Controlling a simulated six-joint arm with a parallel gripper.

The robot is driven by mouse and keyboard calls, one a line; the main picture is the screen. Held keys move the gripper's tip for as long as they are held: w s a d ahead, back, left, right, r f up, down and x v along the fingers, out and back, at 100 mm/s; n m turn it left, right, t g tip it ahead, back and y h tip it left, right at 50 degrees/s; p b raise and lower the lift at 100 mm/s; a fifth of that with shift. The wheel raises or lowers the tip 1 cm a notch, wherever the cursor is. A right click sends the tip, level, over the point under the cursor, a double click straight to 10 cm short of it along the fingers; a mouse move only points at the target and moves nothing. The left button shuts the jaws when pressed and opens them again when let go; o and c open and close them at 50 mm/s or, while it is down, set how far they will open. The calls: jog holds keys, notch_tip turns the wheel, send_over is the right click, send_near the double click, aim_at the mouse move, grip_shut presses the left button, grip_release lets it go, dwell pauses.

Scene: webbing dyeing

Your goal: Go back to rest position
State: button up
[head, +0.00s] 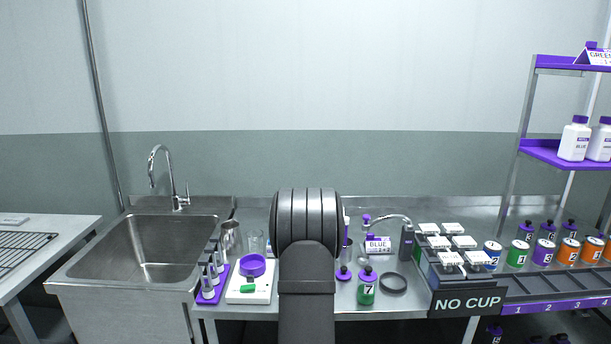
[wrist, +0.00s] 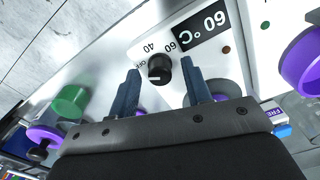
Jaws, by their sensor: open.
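My gripper (wrist: 160,67) is open in the wrist view, with its two dark blue fingers spread apart. Nothing is held between them. A black dial knob (wrist: 159,69) shows between the fingertips, with a visible gap to each finger. It sits on a white panel (wrist: 142,46) marked OFF, 40 and 60, with a black display of white digits turned over in this view. In the head view my dark arm stands upright at the centre front. It hides my gripper and whatever is behind it.
A sink (head: 147,250) is on the left. A shelf (head: 560,153) with white bottles rises on the right.

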jog(key=m, duration=0.5)
dwell(0.4)
jog(key=o, duration=1.2)
jog(key=shift+a+f+n+t, duration=0.15)
jog(key=shift+n+t, duration=0.15)
jog(key=shift+t, duration=0.3)
jog(key=t, duration=0.1)
jog(key=n+t, duration=0.1)
jog(key=shift+a+n+t, duration=0.3)
jog(key=n+t, duration=0.1)
jog(key=s+r+t, duration=0.1)
jog(key=shift+a+r+n+t, duration=0.25)
jog(key=shift+n+t, duration=0.05)
jog(key=shift+n, duration=0.1)
jog(key=s+a+r+n+t, duration=0.1)
jog(key=s+r+n+t, duration=0.4)
jog(key=s+r+t, duration=0.2)
jog(key=x, duration=0.9)
jog(key=shift+w+a+r, duration=0.1)
jog(key=shift+w+a, duration=0.15)
jog(key=shift+w, duration=0.1)
